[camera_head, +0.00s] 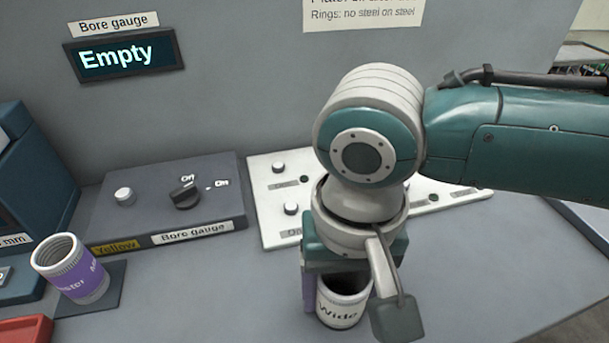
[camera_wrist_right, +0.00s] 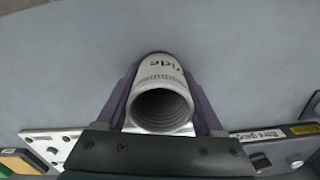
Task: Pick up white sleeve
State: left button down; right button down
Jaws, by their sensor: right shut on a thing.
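The white sleeve (camera_head: 341,306), marked "Wide", is a hollow cylinder standing near the front of the table in the head view. My right gripper (camera_wrist_right: 161,100) is shut on it, with one purple finger on each side in the right wrist view. The sleeve (camera_wrist_right: 163,75) shows its open, ribbed mouth toward that camera. In the head view my right wrist hides part of the sleeve's far side. I cannot tell whether its base touches the table. My left gripper is not in view.
The dark bore gauge box (camera_head: 165,208) with knobs and a white panel (camera_head: 272,222) stand behind. A red tray (camera_head: 25,332) is at the lower left. The table's front right is clear.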

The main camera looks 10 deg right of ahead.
notch_tip(320, 180, up, 20)
jog(key=p, duration=0.4)
jog(key=shift+r, duration=0.1)
dwell(0.3)
notch_tip(320, 180, up, 4)
jog(key=p, duration=0.7)
jog(key=shift+r, duration=0.2)
dwell(0.3)
